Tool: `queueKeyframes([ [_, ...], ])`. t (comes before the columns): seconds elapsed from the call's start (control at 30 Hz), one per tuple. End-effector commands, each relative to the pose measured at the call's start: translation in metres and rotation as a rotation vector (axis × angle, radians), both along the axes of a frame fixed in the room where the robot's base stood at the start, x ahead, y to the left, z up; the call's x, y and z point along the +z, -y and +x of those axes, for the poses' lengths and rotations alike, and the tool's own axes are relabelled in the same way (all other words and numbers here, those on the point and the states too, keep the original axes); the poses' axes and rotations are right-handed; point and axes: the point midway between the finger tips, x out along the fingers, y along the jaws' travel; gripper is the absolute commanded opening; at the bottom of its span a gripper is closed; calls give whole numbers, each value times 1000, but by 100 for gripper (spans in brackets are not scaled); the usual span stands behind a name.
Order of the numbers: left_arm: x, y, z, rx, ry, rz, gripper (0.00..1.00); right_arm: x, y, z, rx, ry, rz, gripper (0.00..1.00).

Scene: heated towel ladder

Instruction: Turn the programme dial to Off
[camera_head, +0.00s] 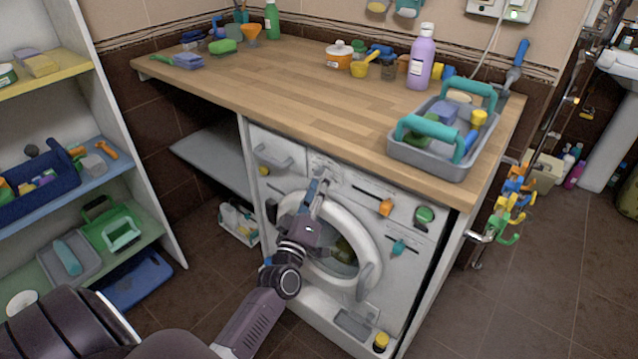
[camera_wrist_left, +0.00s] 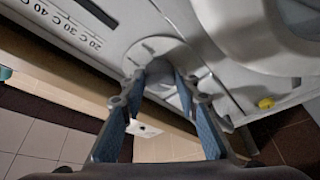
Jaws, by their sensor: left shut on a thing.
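The white washing machine (camera_head: 400,205) stands under the wooden worktop. Its pale programme dial (camera_head: 325,166) is on the upper front panel and is partly hidden by my gripper in the head view. In the left wrist view the round dial (camera_wrist_left: 160,50) shows with its grey knob between my fingers. My left gripper (camera_head: 321,184) reaches up in front of the door, shut on the knob; its blue-padded fingers (camera_wrist_left: 160,85) lie on both sides of it. The dial's marks are too small to read. My right gripper is not in view.
The round door (camera_head: 368,235) is below my gripper. A grey caddy (camera_head: 425,158) stands on the worktop (camera_head: 290,75) above. Shelves stand at left.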

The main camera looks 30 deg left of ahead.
Motion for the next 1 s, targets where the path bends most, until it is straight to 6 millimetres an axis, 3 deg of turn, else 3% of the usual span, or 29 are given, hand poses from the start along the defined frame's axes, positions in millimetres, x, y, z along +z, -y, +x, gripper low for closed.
queueKeyframes([
  [0.17,0,0,0,1,1,-3,5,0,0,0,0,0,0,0],
  [0.2,0,0,0,1,1,-3,32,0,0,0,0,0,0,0],
  [0.33,0,0,0,0,0,-2,47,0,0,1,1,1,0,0],
  [0.73,-3,2,-8,0,-1,0,47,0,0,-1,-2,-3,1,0],
  [1.0,-15,15,-58,-1,-4,-2,47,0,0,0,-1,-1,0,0],
])
